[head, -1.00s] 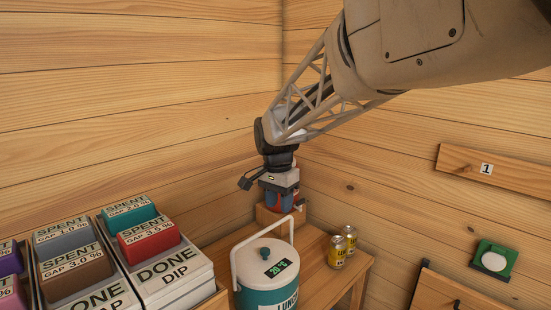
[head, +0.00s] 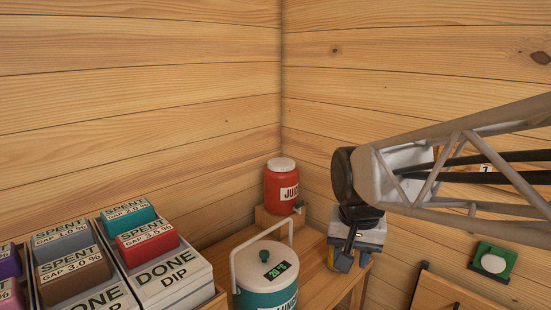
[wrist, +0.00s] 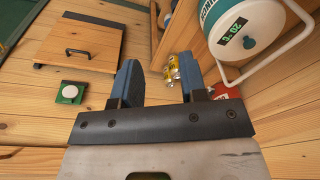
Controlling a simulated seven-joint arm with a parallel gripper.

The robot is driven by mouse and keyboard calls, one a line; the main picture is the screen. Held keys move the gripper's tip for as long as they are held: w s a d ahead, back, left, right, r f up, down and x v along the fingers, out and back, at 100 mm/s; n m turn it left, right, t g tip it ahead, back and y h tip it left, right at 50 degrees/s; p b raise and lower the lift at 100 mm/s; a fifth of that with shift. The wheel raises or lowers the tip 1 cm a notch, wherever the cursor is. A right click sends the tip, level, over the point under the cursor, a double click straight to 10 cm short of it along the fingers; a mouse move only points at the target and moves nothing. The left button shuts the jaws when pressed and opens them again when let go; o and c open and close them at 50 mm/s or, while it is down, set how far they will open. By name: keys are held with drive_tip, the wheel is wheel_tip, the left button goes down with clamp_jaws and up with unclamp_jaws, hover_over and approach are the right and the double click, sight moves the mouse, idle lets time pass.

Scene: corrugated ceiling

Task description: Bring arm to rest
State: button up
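My gripper (head: 345,262) hangs at the right of the shelf in the head view, pointing down. In the wrist view my gripper (wrist: 158,80) shows two blue fingers spread apart with nothing held between them. Yellow cans (wrist: 180,70) lie in view beyond the right finger, not gripped. In the head view my gripper covers most of the cans.
A red juice jug (head: 282,190) stands at the corner on a wooden block. A teal and white cooler (head: 266,272) with a raised handle stands on the wooden shelf (head: 318,270). Boxes of colored blocks (head: 165,275) are at left. A green wall button (head: 493,262) is at right.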

drive_tip(key=s+d+f+n+t, duration=0.1)
drive_tip(key=s+d+f, duration=0.3)
drive_tip(key=s, duration=0.8)
drive_tip(key=shift+s+d+f+n, duration=0.15)
drive_tip(key=shift+s+n, duration=0.1)
drive_tip(key=shift+n, duration=0.65)
idle(1.1)
